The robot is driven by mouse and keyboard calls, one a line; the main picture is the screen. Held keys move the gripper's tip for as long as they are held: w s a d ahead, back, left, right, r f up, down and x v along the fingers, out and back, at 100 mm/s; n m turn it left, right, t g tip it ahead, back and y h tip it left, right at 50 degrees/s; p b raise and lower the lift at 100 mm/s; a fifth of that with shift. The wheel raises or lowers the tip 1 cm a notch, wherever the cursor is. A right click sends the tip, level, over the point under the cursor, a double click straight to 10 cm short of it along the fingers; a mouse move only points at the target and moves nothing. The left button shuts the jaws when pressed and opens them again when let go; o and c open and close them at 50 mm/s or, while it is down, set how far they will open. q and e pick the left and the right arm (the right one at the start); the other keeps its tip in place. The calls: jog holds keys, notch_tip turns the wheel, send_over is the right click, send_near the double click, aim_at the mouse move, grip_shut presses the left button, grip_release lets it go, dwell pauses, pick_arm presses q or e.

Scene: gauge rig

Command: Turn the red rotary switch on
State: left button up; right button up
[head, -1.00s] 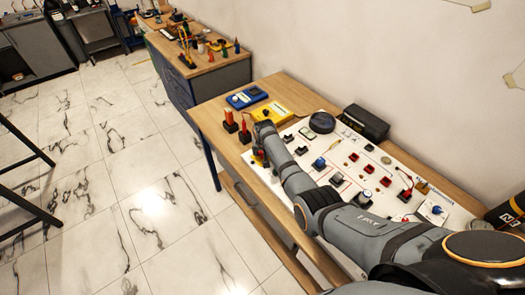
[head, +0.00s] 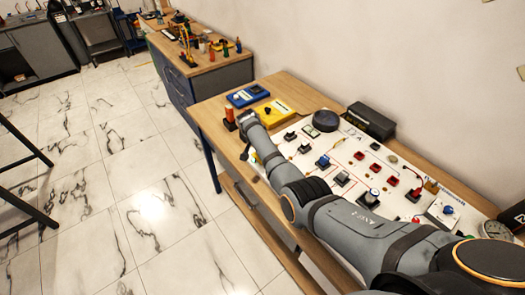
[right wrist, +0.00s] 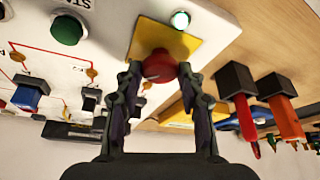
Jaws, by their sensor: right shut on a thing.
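The red rotary switch (right wrist: 158,64) is a round red knob on a yellow plate (right wrist: 181,40), seen in the right wrist view. My right gripper (right wrist: 160,78) has one finger on each side of the knob and is shut on it. A small lamp (right wrist: 180,20) beside the yellow plate glows bright whitish green. In the head view my right arm (head: 330,212) reaches across the white panel (head: 340,152) to its far left end and hides the switch. My left gripper is not in view.
A green button (right wrist: 67,30) and a blue switch (right wrist: 27,95) are on the panel. Red (right wrist: 243,110) and orange (right wrist: 285,117) handled tools stand in black holders close beside the gripper. A black box (head: 370,121) stands behind the panel.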

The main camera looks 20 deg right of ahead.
dwell(0.4)
jog(key=o, duration=1.2)
jog(key=shift+c, duration=0.2)
jog(key=v, duration=1.2)
jog(key=shift+a, duration=0.1)
